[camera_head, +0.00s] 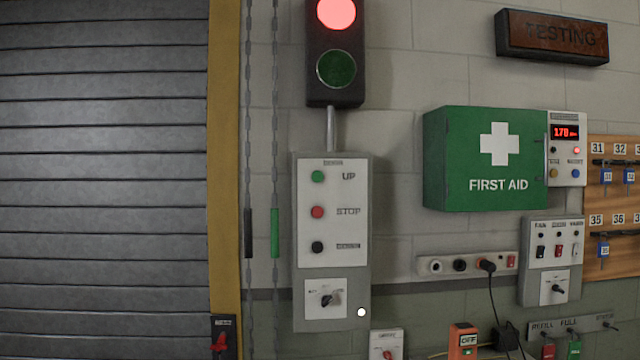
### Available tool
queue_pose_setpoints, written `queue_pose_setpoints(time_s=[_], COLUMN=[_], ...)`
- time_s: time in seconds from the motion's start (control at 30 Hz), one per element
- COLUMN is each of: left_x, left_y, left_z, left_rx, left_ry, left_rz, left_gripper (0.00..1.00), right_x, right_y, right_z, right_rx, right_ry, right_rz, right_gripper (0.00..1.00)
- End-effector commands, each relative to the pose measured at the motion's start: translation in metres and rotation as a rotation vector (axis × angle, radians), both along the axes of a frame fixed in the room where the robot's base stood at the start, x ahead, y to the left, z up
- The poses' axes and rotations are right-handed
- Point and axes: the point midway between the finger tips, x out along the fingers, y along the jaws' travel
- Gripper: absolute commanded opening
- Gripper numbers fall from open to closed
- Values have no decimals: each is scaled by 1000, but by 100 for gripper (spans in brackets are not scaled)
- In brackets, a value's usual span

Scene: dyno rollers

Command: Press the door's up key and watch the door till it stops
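The door (100,180) is a grey slatted roller shutter filling the left of the head view. Its slats cover the whole visible opening; its bottom edge is not in view. The door's control box (301,262) is on the wall right of the yellow door frame. Its green up key (318,177) sits at the top beside the word UP. A red STOP key (317,212) and a black key (317,247) are below it. A rotary switch (327,300) is at the bottom. Neither of my grippers is in view.
A signal light above the box shows red lit (336,13) and green dark (336,69). Two chains hang left of the box, with a black handle (248,232) and a green handle (275,232). A green first aid cabinet (470,185) projects at right.

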Motion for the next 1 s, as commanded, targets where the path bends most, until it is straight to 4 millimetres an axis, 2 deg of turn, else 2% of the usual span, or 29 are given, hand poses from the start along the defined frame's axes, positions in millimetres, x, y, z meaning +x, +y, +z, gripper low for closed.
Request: queue_pose_setpoints(time_s=[0.47,0.6,0.63,1.0], left_x=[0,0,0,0], left_y=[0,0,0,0], left_z=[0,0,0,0], left_rx=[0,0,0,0], left_ry=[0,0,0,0], left_rz=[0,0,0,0], left_gripper=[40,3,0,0], right_x=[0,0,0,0], right_y=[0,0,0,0], right_z=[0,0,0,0], right_rx=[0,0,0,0], right_ry=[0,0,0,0], right_rz=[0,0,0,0], right_gripper=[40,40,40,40])
